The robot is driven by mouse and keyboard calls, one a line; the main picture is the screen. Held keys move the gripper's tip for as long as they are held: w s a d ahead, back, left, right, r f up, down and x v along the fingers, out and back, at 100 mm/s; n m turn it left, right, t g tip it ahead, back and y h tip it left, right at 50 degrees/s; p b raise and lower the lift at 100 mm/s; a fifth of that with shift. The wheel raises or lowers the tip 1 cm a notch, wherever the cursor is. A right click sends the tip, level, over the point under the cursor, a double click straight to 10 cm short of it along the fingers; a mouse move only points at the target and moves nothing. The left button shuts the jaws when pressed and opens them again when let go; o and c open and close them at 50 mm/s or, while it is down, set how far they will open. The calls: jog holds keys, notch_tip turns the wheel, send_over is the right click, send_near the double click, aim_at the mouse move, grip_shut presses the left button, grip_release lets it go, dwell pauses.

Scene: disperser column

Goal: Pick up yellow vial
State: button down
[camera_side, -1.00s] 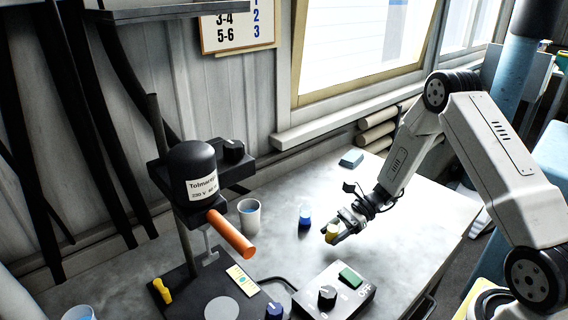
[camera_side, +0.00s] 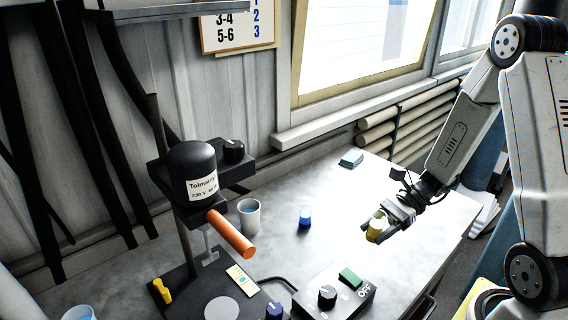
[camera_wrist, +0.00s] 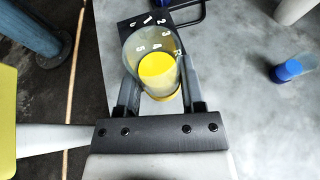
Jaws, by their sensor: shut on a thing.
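The yellow vial (camera_side: 375,229) is between the fingers of my gripper (camera_side: 388,219), tilted, at the right part of the table in the side view. In the wrist view the yellow vial (camera_wrist: 158,72) shows its yellow content and clear wall, with a finger of my gripper (camera_wrist: 157,88) on each side of it. The gripper is shut on it. The vial appears raised above the table, but its exact height is hard to tell.
A blue vial (camera_side: 305,218) stands mid-table, left of my gripper. A white cup (camera_side: 249,215), the disperser column with its orange handle (camera_side: 231,235), and a control box (camera_side: 333,292) stand further left and in front.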

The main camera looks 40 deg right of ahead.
jog(key=shift+s+a+r, duration=0.1)
jog(key=shift+s+r, duration=0.15)
jog(key=shift+s, duration=0.35)
jog(key=shift+s+r, duration=0.25)
jog(key=shift+s, duration=0.35)
jog(key=shift+r, duration=0.1)
